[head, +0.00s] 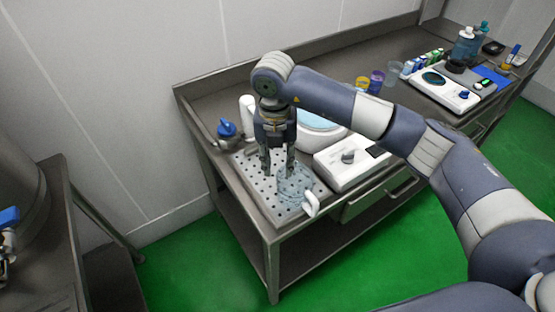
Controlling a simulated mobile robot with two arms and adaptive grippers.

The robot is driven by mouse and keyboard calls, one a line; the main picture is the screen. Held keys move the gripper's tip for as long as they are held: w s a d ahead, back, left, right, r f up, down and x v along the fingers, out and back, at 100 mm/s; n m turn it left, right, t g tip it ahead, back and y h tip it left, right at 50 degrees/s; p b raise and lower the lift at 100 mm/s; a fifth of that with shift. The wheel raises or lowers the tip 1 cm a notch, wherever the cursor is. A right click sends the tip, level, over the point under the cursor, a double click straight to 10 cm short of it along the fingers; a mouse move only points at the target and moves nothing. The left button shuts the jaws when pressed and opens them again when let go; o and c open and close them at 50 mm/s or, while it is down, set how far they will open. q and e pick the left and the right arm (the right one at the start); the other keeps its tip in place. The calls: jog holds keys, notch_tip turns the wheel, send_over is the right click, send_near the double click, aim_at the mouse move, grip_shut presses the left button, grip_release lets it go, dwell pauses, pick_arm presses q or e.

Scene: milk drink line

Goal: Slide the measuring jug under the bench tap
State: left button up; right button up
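The measuring jug (294,184) is clear, with a white handle (311,204) pointing to the front right. It stands upright on the perforated drain plate (258,186), near its right front corner. The bench tap (229,141), a metal body with a blue top, is at the back left of the plate, apart from the jug. My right gripper (277,168) points down with its fingers apart. Its right finger is at the jug's far left rim; whether they touch, I cannot tell. The tap's outlet is too small to make out. My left gripper is out of view.
A white device with a dial (350,162) stands right of the plate, and a white round-topped device (318,127) is behind. A white cylinder (247,108) stands near the tap. Cups and bottles are farther right. The plate's left part is clear.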

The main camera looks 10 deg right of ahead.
aim_at(279, 188)
jog(key=shift+f, duration=0.1)
notch_tip(279, 188, down, 10)
jog(key=p, duration=0.3)
jog(key=shift+s+d+r, duration=0.1)
jog(key=shift+r, duration=0.1)
jog(key=shift+f, duration=0.5)
grip_shut()
